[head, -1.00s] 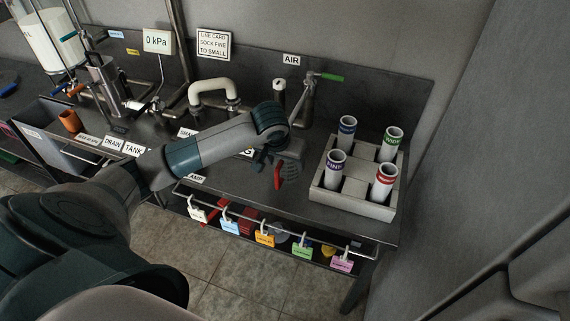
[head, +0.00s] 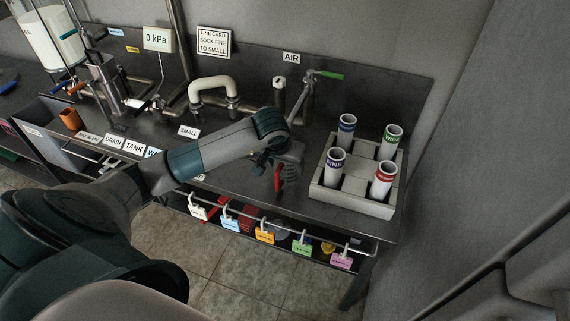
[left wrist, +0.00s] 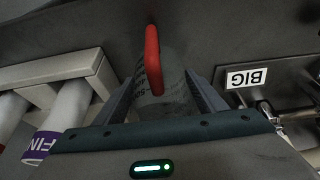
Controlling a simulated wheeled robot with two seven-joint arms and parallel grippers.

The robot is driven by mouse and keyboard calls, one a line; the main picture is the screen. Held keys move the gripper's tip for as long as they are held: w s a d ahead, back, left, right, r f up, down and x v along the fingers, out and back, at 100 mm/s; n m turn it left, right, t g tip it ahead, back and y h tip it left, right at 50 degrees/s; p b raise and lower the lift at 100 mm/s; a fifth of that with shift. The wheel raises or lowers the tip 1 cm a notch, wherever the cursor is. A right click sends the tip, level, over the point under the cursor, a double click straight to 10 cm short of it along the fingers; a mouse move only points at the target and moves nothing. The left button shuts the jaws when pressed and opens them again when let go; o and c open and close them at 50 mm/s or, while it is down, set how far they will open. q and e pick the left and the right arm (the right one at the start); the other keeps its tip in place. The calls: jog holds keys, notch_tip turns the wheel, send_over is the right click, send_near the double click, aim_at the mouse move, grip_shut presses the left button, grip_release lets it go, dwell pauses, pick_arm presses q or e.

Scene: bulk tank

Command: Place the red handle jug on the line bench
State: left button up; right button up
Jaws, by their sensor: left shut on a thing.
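The red handle jug shows in the left wrist view (left wrist: 153,62) as a red handle on a translucent body with printed marks, between the two fingers of my left gripper (left wrist: 160,95). In the head view its red handle (head: 279,178) hangs below my left gripper (head: 275,160), over the front part of the line bench (head: 240,181). The gripper is shut on the jug. The arm and gripper hide most of the jug's body in the head view. I cannot tell whether its base touches the bench. My right gripper is not in view.
A grey rack (head: 350,202) with several labelled tubes stands right of the jug. A rail with coloured tags (head: 264,237) runs along the bench's front edge. Pipes and a green-handled AIR valve (head: 325,75) stand behind. Some bare bench lies between jug and rack.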

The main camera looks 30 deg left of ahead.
pick_arm(q)
jog(key=o, duration=1.1)
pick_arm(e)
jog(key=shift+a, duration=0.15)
pick_arm(q)
jog(key=shift+r, duration=0.1)
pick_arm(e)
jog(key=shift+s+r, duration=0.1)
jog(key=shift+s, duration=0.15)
pick_arm(q)
jog(key=shift+r, duration=0.1)
jog(key=shift+v, duration=1)
jog(key=b+v, duration=0.2)
jog(key=v, duration=0.6)
jog(key=shift+s+r, duration=0.15)
jog(key=shift+r, duration=0.05)
jog(key=shift+s+r, duration=0.3)
jog(key=shift+r, duration=0.3)
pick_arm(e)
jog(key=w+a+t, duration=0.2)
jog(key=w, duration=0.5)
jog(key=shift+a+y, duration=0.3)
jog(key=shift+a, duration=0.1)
pick_arm(q)
jog(key=shift+d, duration=0.1)
